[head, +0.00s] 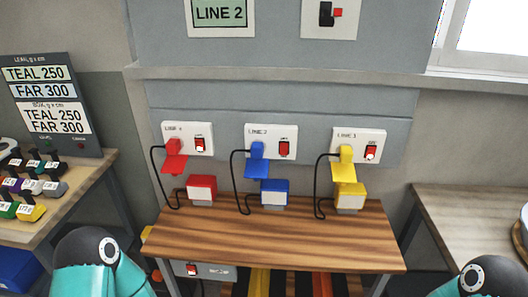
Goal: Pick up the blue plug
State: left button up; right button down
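The blue plug (257,160) sits at the left side of the middle wall socket plate (270,132), above the wooden table. It looks plugged into the socket. A dark cord loops down on its left toward a blue box (274,190) with a white front at the back of the table. A red rocker switch (284,148) is on the same plate, right of the plug. Only teal and dark links of my arms show at the lower left and lower right corners. Neither gripper is in view.
A red plug (174,160) and a yellow plug (346,164) sit at the sockets on either side, each with a cord. A red box (201,189) and a yellow box (350,198) stand below them. The front of the wooden table (280,245) is clear.

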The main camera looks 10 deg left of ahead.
aim_at(256, 151)
jog(key=z, duration=0.1)
jog(key=i, duration=0.25)
jog(key=z, duration=2.9)
jog(key=k, duration=2)
jog(key=u, duration=1.25)
jog(key=i, duration=1)
jog(key=u, duration=0.2)
